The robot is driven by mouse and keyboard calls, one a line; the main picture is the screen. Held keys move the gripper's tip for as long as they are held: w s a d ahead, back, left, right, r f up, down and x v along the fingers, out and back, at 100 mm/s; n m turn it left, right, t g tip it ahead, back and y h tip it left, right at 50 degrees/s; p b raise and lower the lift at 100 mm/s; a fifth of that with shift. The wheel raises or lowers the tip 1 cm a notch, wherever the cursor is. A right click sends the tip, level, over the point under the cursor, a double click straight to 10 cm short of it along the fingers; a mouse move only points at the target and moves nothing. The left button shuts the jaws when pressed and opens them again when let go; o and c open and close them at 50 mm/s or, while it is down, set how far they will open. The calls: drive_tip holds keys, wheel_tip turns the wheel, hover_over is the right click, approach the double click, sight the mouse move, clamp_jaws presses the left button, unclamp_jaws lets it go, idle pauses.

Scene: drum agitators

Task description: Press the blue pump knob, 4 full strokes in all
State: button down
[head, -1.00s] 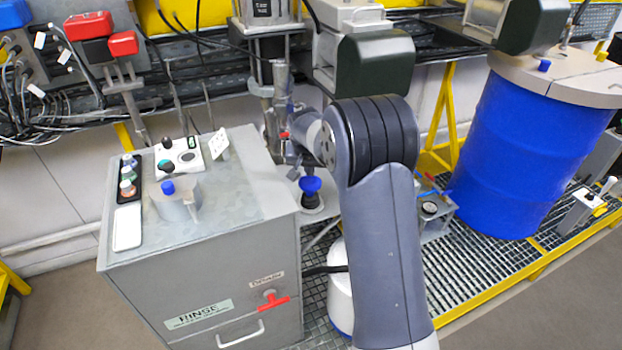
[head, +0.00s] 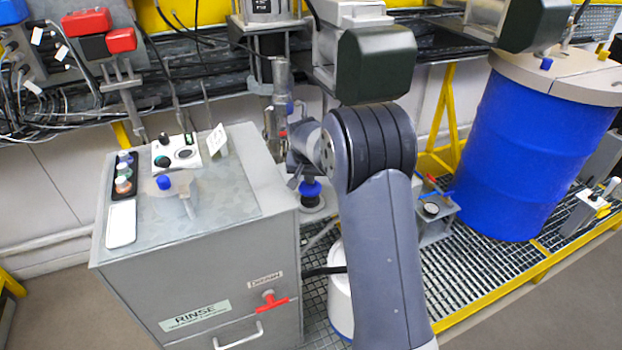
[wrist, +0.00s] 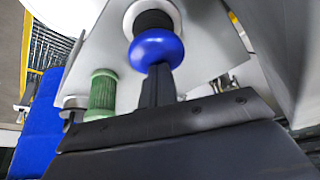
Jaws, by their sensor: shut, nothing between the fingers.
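The blue pump knob (head: 310,188) sits on a dark stem beside the grey cabinet's right side, left of my arm's elbow. In the wrist view the round blue knob (wrist: 158,50) is close up, with black ribbed bellows and a pale collar beyond it. My gripper (wrist: 157,84) is shut and empty, its dark narrow fingertips overlapping the knob's near edge. Whether they touch it I cannot tell. In the head view my gripper (head: 294,180) is partly hidden by my wrist, just left of the knob.
A green ribbed cylinder (wrist: 102,93) stands next to the knob. The grey cabinet (head: 235,275) fills the left, with a red-handled valve (head: 270,300). A dark-cased machine head (head: 375,65) hangs above my arm. A blue drum (head: 535,150) stands to the right.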

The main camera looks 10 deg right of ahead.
drive_tip(key=shift+s+f, duration=0.1)
drive_tip(key=shift+f, duration=0.05)
drive_tip(key=shift+r+p, duration=1.35)
drive_tip(key=shift+r, duration=0.8)
drive_tip(key=shift+f+b, duration=1.75)
drive_tip(key=shift+f, duration=0.6)
drive_tip(key=shift+r, duration=0.2)
drive_tip(key=shift+r+p, duration=1.4)
drive_tip(key=shift+r, duration=0.7)
